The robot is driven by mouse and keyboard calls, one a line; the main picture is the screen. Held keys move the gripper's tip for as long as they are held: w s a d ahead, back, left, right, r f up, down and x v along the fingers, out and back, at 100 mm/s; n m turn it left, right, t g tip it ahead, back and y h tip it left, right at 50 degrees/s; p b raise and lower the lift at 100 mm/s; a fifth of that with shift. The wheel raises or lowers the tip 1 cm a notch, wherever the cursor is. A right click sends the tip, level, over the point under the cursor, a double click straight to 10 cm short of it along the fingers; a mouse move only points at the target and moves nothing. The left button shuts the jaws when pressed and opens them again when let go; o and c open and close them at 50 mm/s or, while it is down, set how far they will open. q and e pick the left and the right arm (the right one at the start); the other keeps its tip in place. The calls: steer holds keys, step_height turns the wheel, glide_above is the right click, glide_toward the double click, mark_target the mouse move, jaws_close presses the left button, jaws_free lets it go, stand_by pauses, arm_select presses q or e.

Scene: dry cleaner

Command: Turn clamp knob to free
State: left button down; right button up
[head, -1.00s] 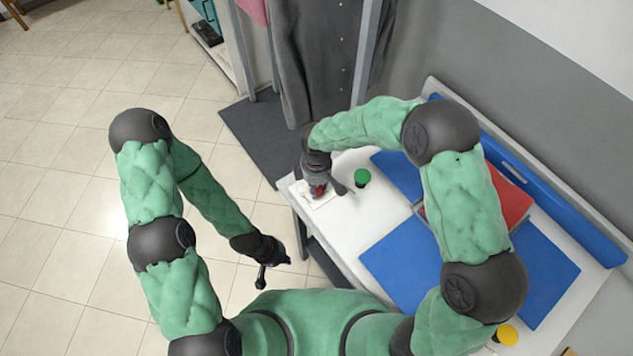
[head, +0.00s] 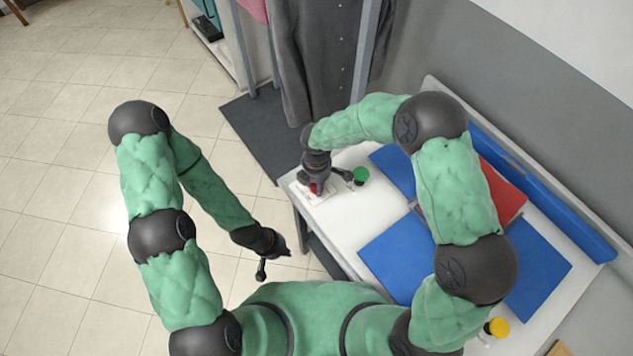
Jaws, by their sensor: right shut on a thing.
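A small red knob (head: 315,188) shows at the tip of my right gripper (head: 314,186), over a white plate (head: 303,195) at the table's left corner. My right gripper points down and is shut on the red knob, and it hides most of it. The clamp body cannot be made out. My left gripper (head: 268,262) hangs over the floor, left of the table and away from the knob. Whether its fingers are open or shut is too small to tell.
A green-capped container (head: 361,175) stands close to the right of my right gripper. Blue sheets (head: 405,255) and a red item (head: 503,190) lie on the white table (head: 345,228). A yellow-capped container (head: 497,327) is at the near end. A grey garment (head: 325,60) hangs behind.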

steer(key=o, duration=1.1)
steer(key=shift+o, duration=0.2)
step_height(320, 180, up, 12)
steer(key=shift+f, duration=0.1)
stand_by(0.3)
